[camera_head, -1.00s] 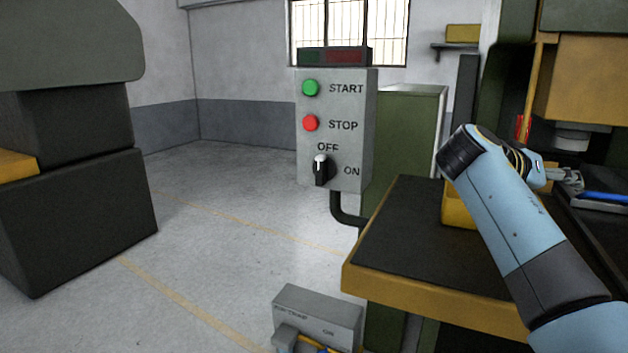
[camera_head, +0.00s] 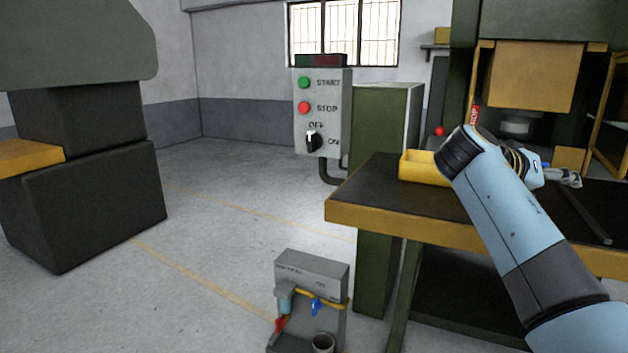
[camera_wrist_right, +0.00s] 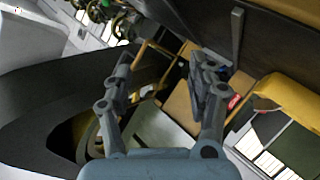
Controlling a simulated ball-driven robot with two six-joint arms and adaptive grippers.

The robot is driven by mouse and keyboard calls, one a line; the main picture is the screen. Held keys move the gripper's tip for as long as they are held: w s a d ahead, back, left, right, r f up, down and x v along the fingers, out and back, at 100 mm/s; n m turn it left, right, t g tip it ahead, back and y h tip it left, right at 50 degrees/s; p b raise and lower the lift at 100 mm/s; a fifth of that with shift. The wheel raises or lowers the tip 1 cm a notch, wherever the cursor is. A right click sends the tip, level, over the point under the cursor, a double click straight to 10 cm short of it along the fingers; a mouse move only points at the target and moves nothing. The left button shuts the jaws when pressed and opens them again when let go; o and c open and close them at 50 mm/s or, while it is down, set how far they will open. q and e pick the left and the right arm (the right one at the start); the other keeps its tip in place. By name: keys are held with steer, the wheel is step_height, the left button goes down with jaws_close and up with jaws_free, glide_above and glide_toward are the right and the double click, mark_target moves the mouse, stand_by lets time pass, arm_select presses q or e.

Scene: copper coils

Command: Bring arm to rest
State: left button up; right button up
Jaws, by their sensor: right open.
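My right arm comes in from the lower right in the head view. Its gripper (camera_head: 570,178) is over the dark-topped bench (camera_head: 375,187), to the right of a yellow bin (camera_head: 425,168). In the right wrist view the two fingers of the right gripper (camera_wrist_right: 165,85) stand apart with nothing between them. Part of the gripper is hidden behind its own wrist in the head view. My left gripper does not show.
A press (camera_head: 528,75) rises behind the bench. A grey unit with a blue-handled valve (camera_head: 311,272) is low in front. Open floor (camera_head: 220,220) lies to the left.

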steer(key=s+a+f+n+g+y+b, duration=0.15)
steer(key=s+f, duration=0.55)
steer(key=f, duration=0.7)
steer(key=s+f+n+y+b, duration=0.1)
steer(key=s+f+n+b, duration=0.15)
steer(key=s+f, duration=0.75)
steer(key=s+f+n+g+y+b, duration=0.1)
steer(key=s+f+n+y, duration=0.15)
steer(key=f, duration=1.55)
arm_select(q)
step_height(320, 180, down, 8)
steer(key=b, duration=0.3)
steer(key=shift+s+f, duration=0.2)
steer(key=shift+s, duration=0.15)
arm_select(e)
steer(key=s+a+f+y, duration=0.2)
steer(key=s+a+f, duration=0.1)
steer(key=s+f, duration=0.5)
steer(key=s+a+f+n+y, duration=0.1)
steer(key=s+a+f+y, duration=0.2)
steer(key=s+f, duration=0.6)
steer(key=s+a+f+n+y, duration=0.1)
steer(key=s+a+f+y, duration=0.2)
steer(key=s+f, duration=0.6)
steer(key=shift+s+a, duration=0.9)
steer(key=shift+s, duration=3.25)
